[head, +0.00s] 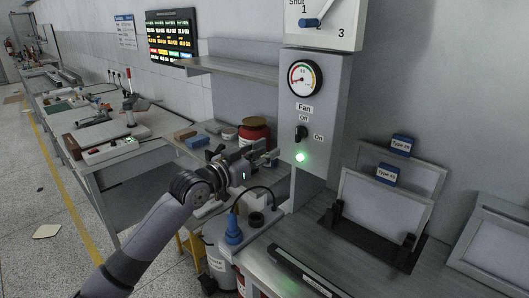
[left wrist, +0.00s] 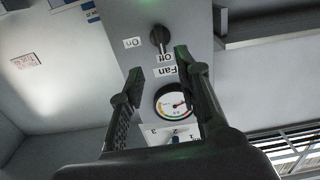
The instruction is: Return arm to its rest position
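My left arm comes in from the lower left in the head view. Its gripper (head: 270,151) is in front of and left of the grey fan control box (head: 322,105). In the left wrist view the fingers of this gripper (left wrist: 158,68) are spread apart with nothing between them. The black fan knob (head: 301,132) shows on the box, and also beyond the fingertips in the left wrist view (left wrist: 158,38), apart from them. A green lamp (head: 301,157) glows below the knob. My right gripper is in neither view.
A pressure gauge (head: 303,78) and a blue-handled switch (head: 313,22) are above the knob. A red jar (head: 254,131) stands near the gripper, under a wall shelf (head: 235,69). A blue-capped container (head: 233,232) is below the arm. Framed panels (head: 385,208) stand at right.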

